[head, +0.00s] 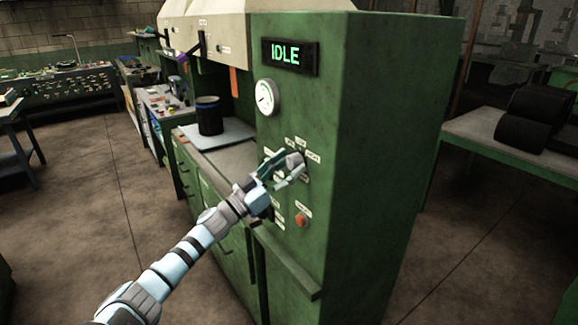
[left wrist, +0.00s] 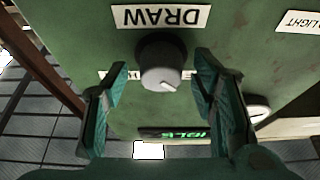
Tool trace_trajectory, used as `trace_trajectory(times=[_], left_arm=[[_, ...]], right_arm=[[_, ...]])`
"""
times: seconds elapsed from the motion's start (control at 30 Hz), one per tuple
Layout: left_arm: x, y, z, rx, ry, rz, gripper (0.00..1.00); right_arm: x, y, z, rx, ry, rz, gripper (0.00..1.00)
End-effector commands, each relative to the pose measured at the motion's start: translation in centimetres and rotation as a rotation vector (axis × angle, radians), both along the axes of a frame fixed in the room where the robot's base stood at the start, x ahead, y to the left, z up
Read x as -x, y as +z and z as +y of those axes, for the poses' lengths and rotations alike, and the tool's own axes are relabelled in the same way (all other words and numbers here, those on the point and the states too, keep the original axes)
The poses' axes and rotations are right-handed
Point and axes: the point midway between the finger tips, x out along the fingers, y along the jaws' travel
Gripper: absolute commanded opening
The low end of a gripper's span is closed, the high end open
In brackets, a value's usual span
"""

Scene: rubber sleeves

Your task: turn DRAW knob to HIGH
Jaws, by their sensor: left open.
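The DRAW knob (head: 296,159) is a grey round knob on the front of the green machine. The upside-down left wrist view shows the knob (left wrist: 162,64) below the DRAW label (left wrist: 160,17), with a pale pointer mark toward the picture's lower right. My left gripper (head: 283,170) is at the panel, its fingers open on either side of the knob. In the left wrist view, gaps show between both fingers (left wrist: 160,78) and the knob. Small labels near the knob are partly hidden by the fingers, and I cannot read HIGH clearly. My right gripper is not in view.
A green IDLE display (head: 287,56) and a round gauge (head: 266,97) are above the knob. An orange button (head: 301,220) is below it. A dark cylinder (head: 209,115) stands on the counter at left. A table with black rolls (head: 535,118) is at right.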

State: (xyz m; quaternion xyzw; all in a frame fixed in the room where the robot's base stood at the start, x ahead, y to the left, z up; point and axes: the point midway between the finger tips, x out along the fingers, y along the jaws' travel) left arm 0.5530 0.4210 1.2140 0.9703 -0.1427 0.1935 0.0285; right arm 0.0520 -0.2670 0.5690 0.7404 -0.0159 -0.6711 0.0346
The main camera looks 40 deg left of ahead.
Motion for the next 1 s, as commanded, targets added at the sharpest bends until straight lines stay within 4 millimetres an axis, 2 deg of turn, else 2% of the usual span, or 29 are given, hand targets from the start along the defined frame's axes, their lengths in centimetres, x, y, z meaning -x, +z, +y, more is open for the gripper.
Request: trace_trajectory(times=[0.27,0.57,1.0], left_arm=[[-0.28,0.02,-0.07,-0.001,0.0,0.002,0.53],[-0.27,0.01,-0.09,-0.001,0.0,0.002,0.05],[-0.29,-0.09,-0.02,-0.084,0.0,-0.024,0.05]], right_arm=[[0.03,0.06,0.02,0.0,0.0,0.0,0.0],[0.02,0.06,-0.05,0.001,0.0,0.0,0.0],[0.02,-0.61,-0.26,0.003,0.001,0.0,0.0]])
